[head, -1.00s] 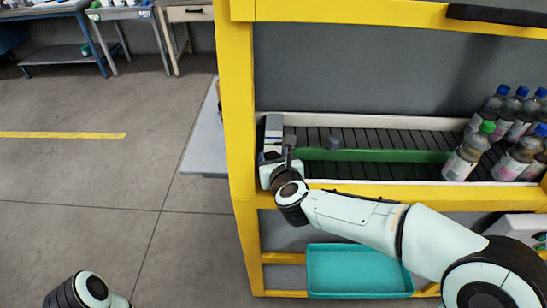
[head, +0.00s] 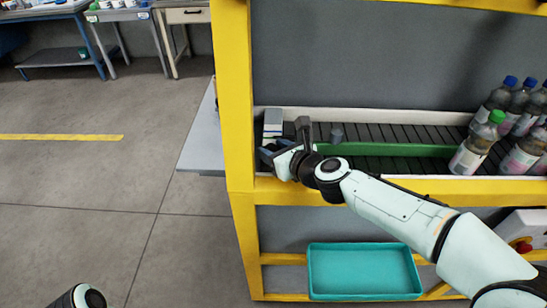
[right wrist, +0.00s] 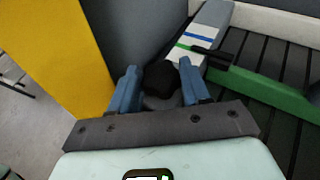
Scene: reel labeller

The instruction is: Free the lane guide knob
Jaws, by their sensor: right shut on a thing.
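The black lane guide knob (right wrist: 160,79) is between the two blue fingers of my right gripper (right wrist: 162,88), which is shut on it. In the head view my right gripper (head: 268,152) is at the left end of the conveyor, and the knob there is hidden. The green lane guide (head: 390,150) runs along the conveyor, and its near end shows in the right wrist view (right wrist: 255,88). A grey block with a white scale (right wrist: 200,38) with blue and green lines stands just beyond the knob. My left gripper is out of view.
Several bottles (head: 480,142) stand at the right on the dark roller conveyor (head: 400,133). A yellow frame post (head: 236,150) is close left of my right gripper. A teal tray (head: 362,294) sits below. A red button (head: 522,246) is at lower right.

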